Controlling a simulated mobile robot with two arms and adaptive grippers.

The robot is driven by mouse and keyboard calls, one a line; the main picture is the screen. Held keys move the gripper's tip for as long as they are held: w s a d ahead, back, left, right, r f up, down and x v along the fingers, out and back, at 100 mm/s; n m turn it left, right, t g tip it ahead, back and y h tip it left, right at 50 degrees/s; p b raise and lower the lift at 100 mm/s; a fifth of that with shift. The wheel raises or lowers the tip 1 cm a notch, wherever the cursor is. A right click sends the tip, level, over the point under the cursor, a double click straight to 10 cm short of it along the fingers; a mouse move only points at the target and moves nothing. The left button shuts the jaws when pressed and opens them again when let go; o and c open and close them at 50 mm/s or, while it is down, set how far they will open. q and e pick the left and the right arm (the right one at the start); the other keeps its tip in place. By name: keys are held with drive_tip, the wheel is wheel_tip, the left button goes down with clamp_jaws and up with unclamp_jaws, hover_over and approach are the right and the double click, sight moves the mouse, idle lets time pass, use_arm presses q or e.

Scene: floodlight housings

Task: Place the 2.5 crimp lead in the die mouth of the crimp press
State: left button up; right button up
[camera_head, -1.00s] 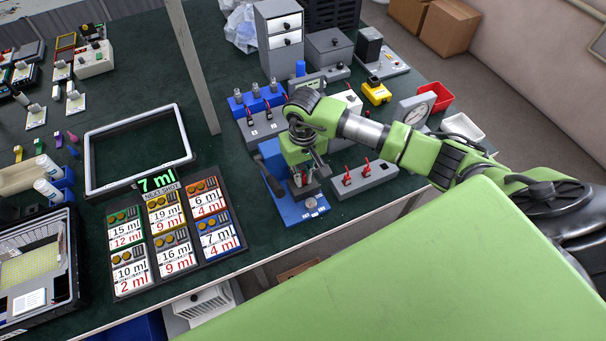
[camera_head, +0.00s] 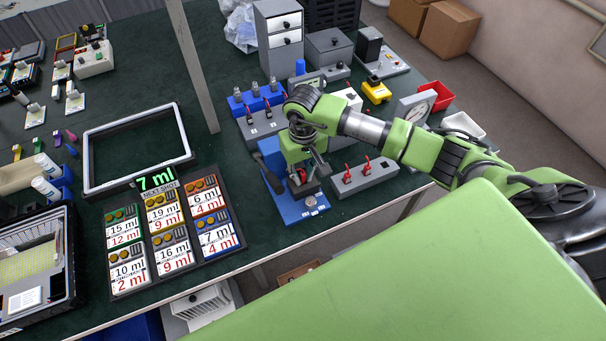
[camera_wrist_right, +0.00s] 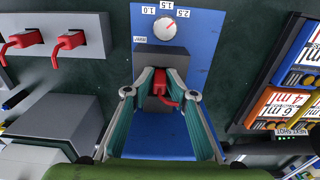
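The crimp press stands on a blue base (camera_head: 300,211), with a grey head block (camera_wrist_right: 175,62) and a dial (camera_wrist_right: 165,29) marked 1.0, 1.5 and 2.5. My right gripper (camera_head: 304,178) is low over the press. In the right wrist view the fingertips of my right gripper (camera_wrist_right: 161,80) close on both sides of a red crimp lead (camera_wrist_right: 162,88). The lead is at the front of the grey block, its bent tail toward the camera. The block and fingers hide how deep it sits in the die mouth. My left gripper is out of view.
A grey rack (camera_head: 377,179) with two red leads stands right of the press. Other racks with red leads (camera_head: 268,113) stand behind. A label board (camera_head: 188,268) lies to the left. Open green table lies between the board and the press.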

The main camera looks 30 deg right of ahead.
sight(302, 173)
drive_tip(key=shift+s+a+f, duration=0.15)
drive_tip(key=shift+s+f, duration=0.25)
drive_tip(key=shift+f, duration=0.2)
drive_tip(key=shift+r+p, duration=0.35)
drive_tip(key=shift+p, duration=0.2)
drive_tip(key=shift+w+r+p, duration=0.1)
drive_tip(key=shift+r+p, duration=0.25)
drive_tip(key=shift+p, duration=0.15)
wheel_tip(302, 173, up, 12)
drive_tip(key=b, duration=0.3)
drive_tip(key=shift+w, duration=0.25)
drive_tip(key=shift+r, duration=0.1)
